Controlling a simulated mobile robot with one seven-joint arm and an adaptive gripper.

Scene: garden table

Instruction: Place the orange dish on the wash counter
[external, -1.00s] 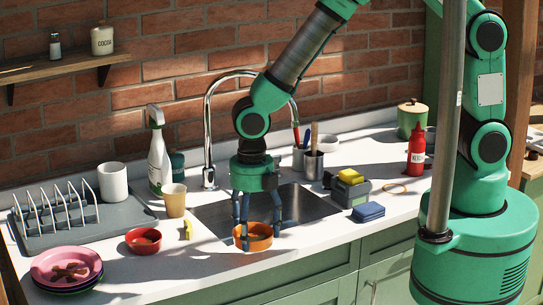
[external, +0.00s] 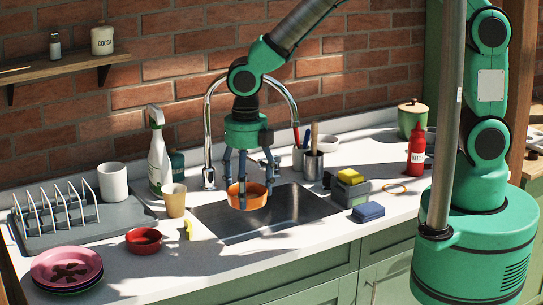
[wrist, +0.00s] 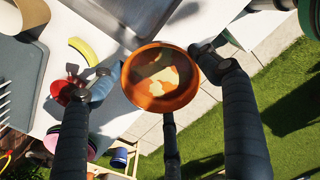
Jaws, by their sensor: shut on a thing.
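The orange dish (external: 247,197) is a small round bowl held at the fingertips of my gripper (external: 246,186). In the external view it hangs in front of the tap and overlaps the left part of the sink. The white wash counter (external: 120,275) runs along the brick wall, around the sink. The exact gap between dish and sink cannot be told.
The steel sink (external: 300,205) lies below. Sponges (external: 368,211) and a red bottle (external: 415,155) stand right. The tap (external: 208,120) rises behind.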

